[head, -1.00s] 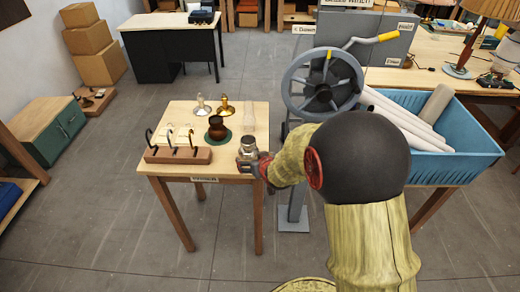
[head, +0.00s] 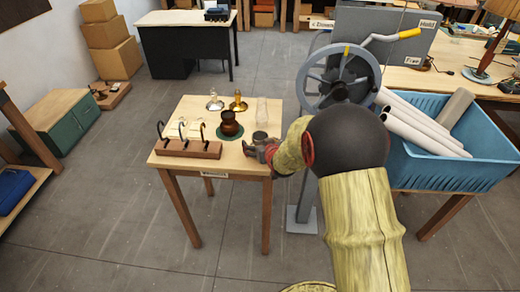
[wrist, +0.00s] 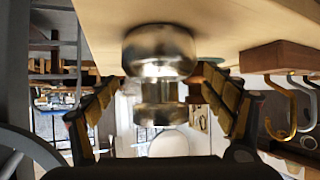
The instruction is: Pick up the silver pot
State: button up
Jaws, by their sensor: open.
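The silver pot (head: 260,137) stands at the front right of the small wooden table (head: 215,166), partly hidden by my gripper in the head view. In the wrist view the pot (wrist: 160,50) is large and shiny, with a wide rounded part and a narrower part. The wrist picture shows the tabletop along its upper edge. My gripper (wrist: 163,84) is open, with one finger on each side of the pot's narrower part. Gaps seem to show beside it; I cannot tell whether either finger touches. The gripper (head: 262,151) also shows at the table's front right in the head view.
A brown pot (head: 229,126) stands on a green mat. A hook rack (head: 190,148) is at the table's left front. A silver lamp-like piece (head: 214,102), a brass one (head: 238,103) and a clear glass (head: 262,111) stand behind. A crank wheel (head: 338,80) and blue bin (head: 430,165) are right.

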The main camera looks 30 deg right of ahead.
jog(key=shift+c, duration=0.2)
jog(key=shift+r, duration=0.1)
jog(key=c, duration=1.6)
